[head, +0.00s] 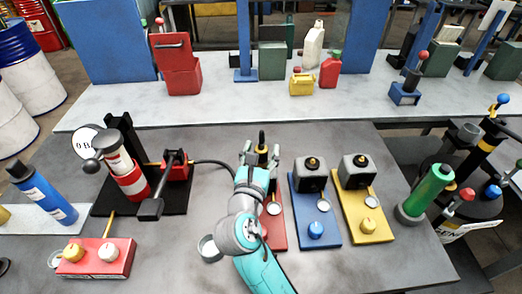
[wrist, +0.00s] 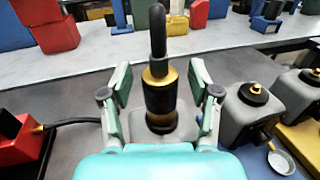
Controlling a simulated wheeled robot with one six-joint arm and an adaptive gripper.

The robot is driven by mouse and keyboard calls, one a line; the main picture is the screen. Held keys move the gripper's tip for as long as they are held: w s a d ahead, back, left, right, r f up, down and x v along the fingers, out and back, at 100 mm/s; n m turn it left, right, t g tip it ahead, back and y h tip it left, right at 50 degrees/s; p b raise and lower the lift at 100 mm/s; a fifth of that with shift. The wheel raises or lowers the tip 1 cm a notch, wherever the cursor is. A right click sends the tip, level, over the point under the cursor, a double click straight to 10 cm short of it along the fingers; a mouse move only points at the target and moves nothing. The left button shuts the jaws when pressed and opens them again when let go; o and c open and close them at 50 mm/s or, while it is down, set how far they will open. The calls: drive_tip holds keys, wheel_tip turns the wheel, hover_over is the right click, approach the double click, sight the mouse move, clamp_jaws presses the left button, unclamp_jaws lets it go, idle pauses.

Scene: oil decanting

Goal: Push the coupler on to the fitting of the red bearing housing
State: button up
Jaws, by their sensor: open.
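The coupler (wrist: 160,98), a black and brass cylinder with a black hose end on top, stands upright on or over the grey bearing housing (wrist: 185,133) in the wrist view. The fitting is hidden beneath it, so I cannot tell how far it is seated. The coupler's top (head: 262,137) also shows in the head view. The housing's red base plate (head: 277,232) shows partly behind my arm. My gripper (wrist: 160,82) is open, with one finger on each side of the coupler and visible gaps to both. It also shows in the head view (head: 262,151).
A blue plate (head: 325,232) and a yellow plate (head: 378,232) with grey housings stand to the right. The grease pump (head: 130,178) with its black hose (head: 215,163) is to the left. A red two-knob block (head: 95,262) is front left. A green cylinder (head: 430,188) stands right.

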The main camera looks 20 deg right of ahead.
drive_tip(key=v, duration=1.2)
drive_tip(key=shift+s, duration=0.1)
